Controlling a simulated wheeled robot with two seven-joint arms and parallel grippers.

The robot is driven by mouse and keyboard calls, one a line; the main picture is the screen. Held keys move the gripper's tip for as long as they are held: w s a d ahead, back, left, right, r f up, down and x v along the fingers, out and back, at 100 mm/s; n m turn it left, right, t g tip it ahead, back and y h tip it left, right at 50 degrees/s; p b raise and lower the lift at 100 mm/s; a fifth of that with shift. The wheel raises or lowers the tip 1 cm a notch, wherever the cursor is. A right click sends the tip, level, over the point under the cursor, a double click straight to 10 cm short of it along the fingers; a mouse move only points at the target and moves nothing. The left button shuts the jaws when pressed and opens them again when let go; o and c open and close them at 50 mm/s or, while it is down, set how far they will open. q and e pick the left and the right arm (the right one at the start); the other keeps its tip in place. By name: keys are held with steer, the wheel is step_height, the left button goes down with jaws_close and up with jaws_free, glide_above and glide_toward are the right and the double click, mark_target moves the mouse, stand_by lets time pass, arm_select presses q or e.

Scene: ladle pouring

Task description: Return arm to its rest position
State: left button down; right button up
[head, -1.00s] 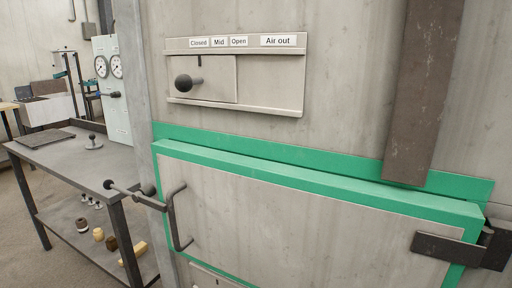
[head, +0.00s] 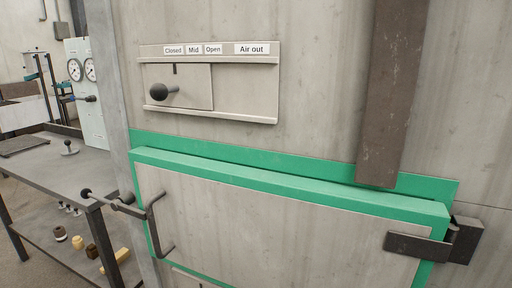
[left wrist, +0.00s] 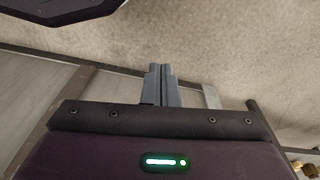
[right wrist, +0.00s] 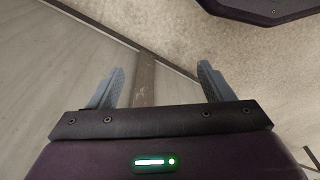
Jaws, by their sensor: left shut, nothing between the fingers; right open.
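Neither gripper shows in the head view. In the left wrist view my left gripper (left wrist: 161,70) has its two grey fingers together with nothing between them. It hangs over the floor (left wrist: 225,45). In the right wrist view my right gripper (right wrist: 161,70) has its fingers wide apart and empty. A brown metal bar (right wrist: 144,75) lies beyond the gap between those fingers, with the floor to its right.
In the head view a furnace door (head: 270,225) with a green frame and a bent handle (head: 153,228) is closed. A sliding air vent (head: 180,85) with a black knob is above it. A grey workbench (head: 50,170) stands at the left, with several small objects on its lower shelf.

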arm_select(q)
steer(key=s+a+f+p, duration=0.3)
steer(key=s+f+p, duration=0.1)
steer(key=s+p, duration=0.3)
steer(key=s+a+f+p, duration=0.3)
steer(key=s+f+p, duration=0.2)
steer(key=s, duration=0.5)
steer(key=p, duration=0.2)
steer(key=shift+s+p, duration=0.25)
steer(key=shift+p, duration=0.1)
arm_select(e)
steer(key=s+d+f, duration=0.3)
steer(key=s+f, duration=0.1)
steer(key=s, duration=0.4)
steer(key=s+d+f, duration=0.3)
steer(key=s+f, duration=0.2)
steer(key=s, duration=0.4)
steer(key=shift+s, duration=0.25)
